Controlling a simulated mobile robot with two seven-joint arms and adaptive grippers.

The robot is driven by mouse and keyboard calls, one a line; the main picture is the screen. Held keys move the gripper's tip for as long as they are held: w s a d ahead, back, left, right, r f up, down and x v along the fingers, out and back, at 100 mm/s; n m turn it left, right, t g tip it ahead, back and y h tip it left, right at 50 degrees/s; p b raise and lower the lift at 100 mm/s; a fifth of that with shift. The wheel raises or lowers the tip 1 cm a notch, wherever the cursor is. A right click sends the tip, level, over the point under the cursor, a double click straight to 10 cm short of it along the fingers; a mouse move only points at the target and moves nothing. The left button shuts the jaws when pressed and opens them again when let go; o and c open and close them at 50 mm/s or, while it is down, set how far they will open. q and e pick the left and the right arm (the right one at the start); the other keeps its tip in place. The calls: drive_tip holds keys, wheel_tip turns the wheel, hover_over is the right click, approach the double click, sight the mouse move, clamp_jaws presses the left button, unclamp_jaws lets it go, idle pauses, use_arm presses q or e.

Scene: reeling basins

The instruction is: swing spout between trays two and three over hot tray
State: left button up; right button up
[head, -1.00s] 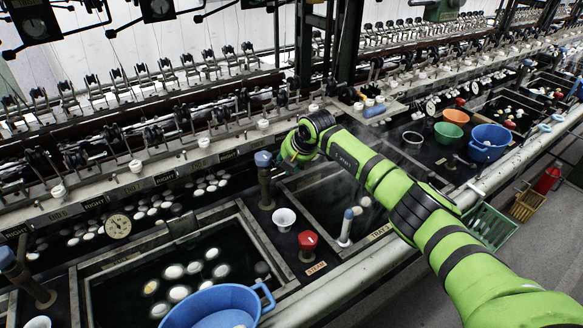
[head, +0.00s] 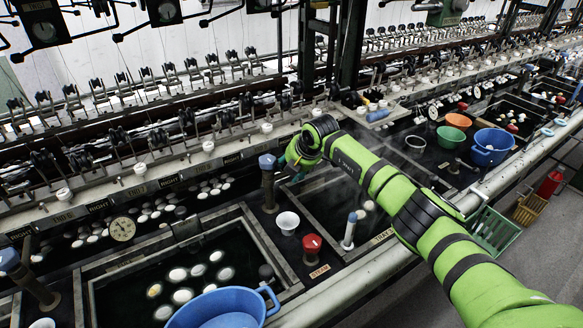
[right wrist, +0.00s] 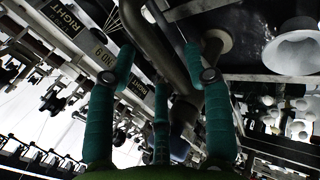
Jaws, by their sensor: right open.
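The spout post with a blue cap (head: 268,180) stands upright on the dark strip between the front left tray (head: 100,268) and the tray under my right arm (head: 308,232). Faint steam rises around the right-hand tray. My right gripper (head: 284,161) is at the post's top, just to its right; the arm hides part of it. In the right wrist view the teal fingers (right wrist: 158,85) are open and spread around a dark grey pipe (right wrist: 150,38). I cannot tell whether they touch it. My left gripper is not in view.
A white cup (head: 288,222) and a red steam knob (head: 312,243) stand close by the post. A blue basin (head: 225,308) overlaps the left tray, where pale cocoons float. Reeling machinery runs behind.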

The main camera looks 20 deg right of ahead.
drive_tip(key=v, duration=1.2)
idle(1.9)
